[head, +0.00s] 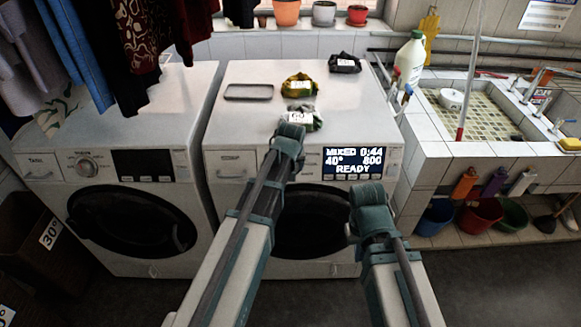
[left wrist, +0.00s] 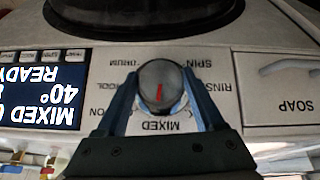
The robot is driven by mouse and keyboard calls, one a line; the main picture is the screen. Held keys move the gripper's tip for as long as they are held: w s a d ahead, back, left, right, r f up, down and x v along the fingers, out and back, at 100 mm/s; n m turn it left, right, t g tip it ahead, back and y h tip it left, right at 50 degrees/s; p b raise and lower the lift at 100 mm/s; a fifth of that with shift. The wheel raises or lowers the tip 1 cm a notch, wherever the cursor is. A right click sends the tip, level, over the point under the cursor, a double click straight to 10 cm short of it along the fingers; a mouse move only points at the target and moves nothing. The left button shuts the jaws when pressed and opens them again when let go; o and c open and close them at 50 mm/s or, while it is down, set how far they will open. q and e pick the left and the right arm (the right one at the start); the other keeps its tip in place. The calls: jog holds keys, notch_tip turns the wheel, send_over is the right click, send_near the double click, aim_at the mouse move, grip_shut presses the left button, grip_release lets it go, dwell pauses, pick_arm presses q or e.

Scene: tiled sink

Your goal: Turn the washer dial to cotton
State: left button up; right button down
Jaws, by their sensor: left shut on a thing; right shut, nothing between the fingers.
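The washer (head: 225,130) on the right has a lit display (head: 352,162) reading MIXED 0:44, 40°, 800, READY. Its round dial (left wrist: 161,86) shows in the left wrist view, which sees the panel upside down. The dial's red mark points toward the MIXED label (left wrist: 160,126). The cotton label (left wrist: 97,112) is partly covered by a finger, with only its ending showing. My left gripper (left wrist: 160,80) is shut on the dial, one finger on each side. In the head view my left gripper (head: 289,134) hides the dial. My right gripper (head: 371,196) is shut and empty, lower right before the washer door.
Small bundles of clothes (head: 300,85) and a grey tray (head: 249,92) lie on the washer top. A second washer (head: 130,120) stands at left under hanging clothes (head: 140,40). A tiled sink (head: 480,110) and a white jug (head: 410,58) are at right.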

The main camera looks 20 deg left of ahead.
pick_arm(q)
jog(key=shift+d+f+m+g+y+b, duration=0.15)
jog(key=shift+m+y+b, duration=0.1)
jog(key=shift+m+y, duration=0.3)
jog(key=shift+d+f+m+g+y+b, duration=0.1)
jog(key=shift+m+g+y+b, duration=0.2)
jog(key=shift+y, duration=0.35)
jog(key=m+y+b, duration=0.1)
jog(key=y, duration=0.1)
jog(key=shift+d+m+y+b, duration=0.1)
jog(key=shift+m+y+b, duration=0.2)
jog(key=shift+m, duration=0.05)
jog(key=shift+r+m+y+b, duration=0.1)
jog(key=shift+m+y+b, duration=0.2)
jog(key=shift+m, duration=0.1)
jog(key=o, duration=1.4)
jog(key=shift+c, duration=0.2)
jog(key=shift+r, duration=0.1)
